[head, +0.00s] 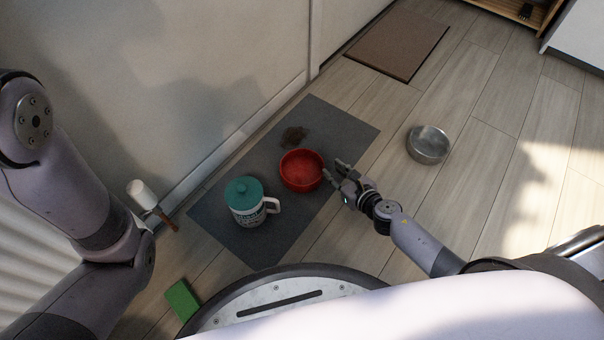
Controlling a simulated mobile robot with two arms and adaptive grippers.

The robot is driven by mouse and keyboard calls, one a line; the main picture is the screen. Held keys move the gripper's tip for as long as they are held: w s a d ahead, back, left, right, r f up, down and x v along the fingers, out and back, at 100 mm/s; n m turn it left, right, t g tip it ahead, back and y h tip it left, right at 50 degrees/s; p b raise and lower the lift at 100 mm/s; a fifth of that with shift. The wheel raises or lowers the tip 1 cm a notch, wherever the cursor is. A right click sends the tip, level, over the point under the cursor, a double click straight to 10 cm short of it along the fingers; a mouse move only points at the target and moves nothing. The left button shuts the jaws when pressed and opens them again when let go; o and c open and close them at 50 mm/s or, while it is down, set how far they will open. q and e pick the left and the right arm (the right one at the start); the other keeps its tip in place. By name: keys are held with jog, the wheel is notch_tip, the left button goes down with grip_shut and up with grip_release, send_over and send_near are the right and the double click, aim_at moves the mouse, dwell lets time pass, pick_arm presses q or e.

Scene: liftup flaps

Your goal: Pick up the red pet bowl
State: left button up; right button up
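The red pet bowl (302,170) sits upright on a dark grey mat (268,231) on the floor. My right gripper (335,172) is just to the right of the bowl, with its fingers spread apart and their tips close to the rim. I cannot tell whether a fingertip touches the bowl. Nothing shows between the fingers. My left arm comes in at the left; its gripper is not clearly visible.
A white mug-like container with a teal lid (243,190) stands on the mat left of the bowl. A metal bowl (428,144) stands on bare floor at right. A green block (182,300) lies lower left. A wall borders the mat.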

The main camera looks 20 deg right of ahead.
aim_at(322, 162)
jog(key=x, duration=0.2)
jog(key=shift+w+a+f, duration=0.1)
jog(key=shift+w+f, duration=0.05)
jog(key=shift+w, duration=0.2)
jog(key=b+x, duration=0.2)
jog(key=x, duration=0.2)
jog(key=shift+w+a+f, duration=0.15)
jog(key=shift+w+f, duration=0.1)
jog(key=shift+w+a+f+b, duration=0.1)
jog(key=shift+w+b, duration=0.25)
jog(key=shift+w, duration=0.15)
jog(key=shift+c, duration=0.3)
grip_shut()
